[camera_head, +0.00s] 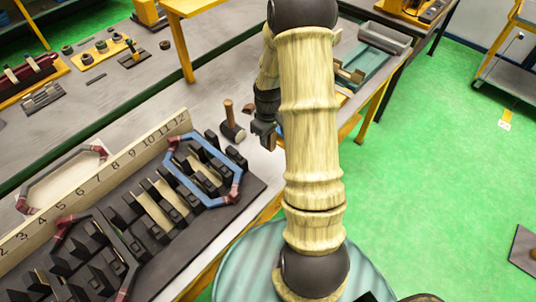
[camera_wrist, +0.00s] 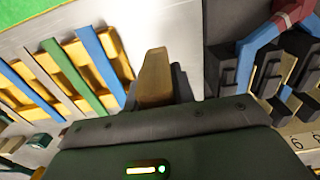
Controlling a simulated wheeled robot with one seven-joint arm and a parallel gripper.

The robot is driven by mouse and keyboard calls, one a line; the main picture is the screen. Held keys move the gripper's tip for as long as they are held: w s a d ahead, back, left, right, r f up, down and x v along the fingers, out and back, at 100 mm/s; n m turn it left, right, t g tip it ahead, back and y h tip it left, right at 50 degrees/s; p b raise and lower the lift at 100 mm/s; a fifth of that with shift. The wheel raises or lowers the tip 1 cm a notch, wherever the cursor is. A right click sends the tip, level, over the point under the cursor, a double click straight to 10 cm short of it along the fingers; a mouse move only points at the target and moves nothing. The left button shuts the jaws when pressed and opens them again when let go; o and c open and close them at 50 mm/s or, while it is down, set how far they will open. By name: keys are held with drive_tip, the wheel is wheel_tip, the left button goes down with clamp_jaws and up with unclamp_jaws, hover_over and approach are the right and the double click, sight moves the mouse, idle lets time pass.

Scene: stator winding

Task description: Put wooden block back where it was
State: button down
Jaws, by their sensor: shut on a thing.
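My gripper (camera_head: 264,130) is over the workbench, to the right of the stator and beside a mallet. In the wrist view, my gripper (camera_wrist: 158,90) is shut on a wooden block (camera_wrist: 154,68), a narrow light-brown piece standing out between the dark fingers. The block's lower part is hidden by the gripper body. The black stator (camera_head: 160,215) has upright teeth, several wooden strips in its slots and a blue coil (camera_head: 176,178) with dark red corners. The stator teeth (camera_wrist: 270,72) and blue coil (camera_wrist: 258,38) show at the right of the wrist view.
The mallet (camera_head: 233,132) stands near the stator's far end. A numbered wooden board (camera_head: 95,182) runs along the stator. In the wrist view, a yellow rack (camera_wrist: 75,55) holds blue, grey and green strips. A grey tray (camera_head: 384,38) lies beyond my arm.

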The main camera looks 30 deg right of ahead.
drive_tip(key=shift+f+p, duration=0.3)
drive_tip(key=shift+f, duration=1.6)
drive_tip(key=shift+f+p, duration=0.5)
drive_tip(key=shift+f, duration=1.55)
drive_tip(key=shift+f, duration=0.2)
drive_tip(key=c, duration=1.2)
unclamp_jaws()
drive_tip(key=shift+o, duration=0.2)
wheel_tip(320, 180, up, 12)
drive_tip(key=b, duration=0.2)
drive_tip(key=shift+r+b, duration=0.2)
drive_tip(key=shift+b, duration=0.15)
